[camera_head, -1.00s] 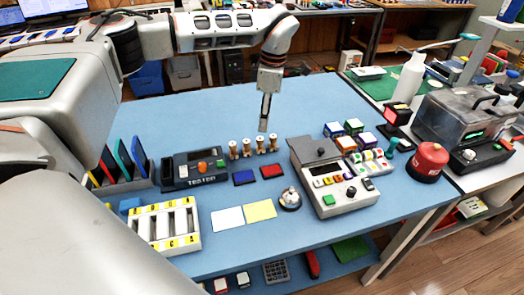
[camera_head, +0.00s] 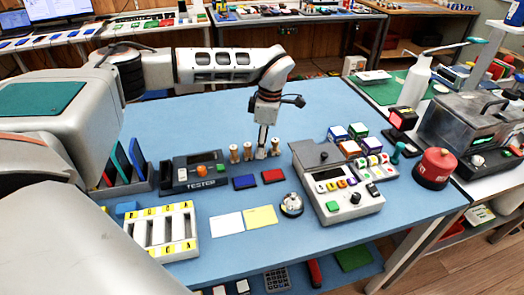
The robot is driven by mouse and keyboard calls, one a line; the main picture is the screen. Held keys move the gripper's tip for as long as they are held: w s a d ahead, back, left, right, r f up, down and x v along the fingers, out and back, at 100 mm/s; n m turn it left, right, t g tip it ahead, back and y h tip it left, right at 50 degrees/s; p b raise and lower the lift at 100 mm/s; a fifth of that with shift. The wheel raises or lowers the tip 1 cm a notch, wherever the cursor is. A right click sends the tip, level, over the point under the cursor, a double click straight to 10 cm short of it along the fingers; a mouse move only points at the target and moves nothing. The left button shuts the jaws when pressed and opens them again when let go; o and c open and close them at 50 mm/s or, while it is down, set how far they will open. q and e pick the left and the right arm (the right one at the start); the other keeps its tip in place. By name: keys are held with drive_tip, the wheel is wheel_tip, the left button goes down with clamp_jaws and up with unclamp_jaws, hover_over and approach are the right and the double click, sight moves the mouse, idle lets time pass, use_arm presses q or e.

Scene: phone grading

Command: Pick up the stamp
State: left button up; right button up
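Several small wooden-handled stamps stand upright in a row in the middle of the blue table; the left ones (camera_head: 234,153) (camera_head: 247,151) and the rightmost (camera_head: 275,147) show clearly. My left gripper (camera_head: 262,152) points straight down at the third stamp from the left and mostly hides it. The fingertips are at the height of the stamp handles. I cannot tell whether the fingers touch or grip it. A blue ink pad (camera_head: 245,181) and a red ink pad (camera_head: 273,176) lie in front of the row. My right gripper is not in view.
A tester box (camera_head: 195,172) stands left of the stamps, and a grey keyed device (camera_head: 340,190) to the right. White and yellow cards (camera_head: 260,216) and a bell (camera_head: 291,205) are in front. The table (camera_head: 200,115) behind the row is clear.

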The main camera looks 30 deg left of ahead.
use_arm(q)
drive_tip(key=shift+c, duration=0.3)
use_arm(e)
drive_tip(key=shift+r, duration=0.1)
use_arm(q)
drive_tip(key=c, duration=1)
drive_tip(key=shift+o, duration=0.2)
drive_tip(key=shift+r, duration=0.1)
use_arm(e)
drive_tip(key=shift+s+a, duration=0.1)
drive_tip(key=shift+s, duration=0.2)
use_arm(q)
drive_tip(key=shift+r, duration=0.15)
wheel_tip(320, 180, up, 20)
drive_tip(key=p, duration=0.3)
drive_tip(key=shift+f, duration=0.2)
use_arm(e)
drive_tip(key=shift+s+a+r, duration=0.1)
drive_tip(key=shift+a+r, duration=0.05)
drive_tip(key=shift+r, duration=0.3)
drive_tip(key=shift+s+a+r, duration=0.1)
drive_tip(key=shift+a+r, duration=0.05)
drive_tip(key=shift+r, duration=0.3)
use_arm(q)
drive_tip(key=shift+o, duration=0.2)
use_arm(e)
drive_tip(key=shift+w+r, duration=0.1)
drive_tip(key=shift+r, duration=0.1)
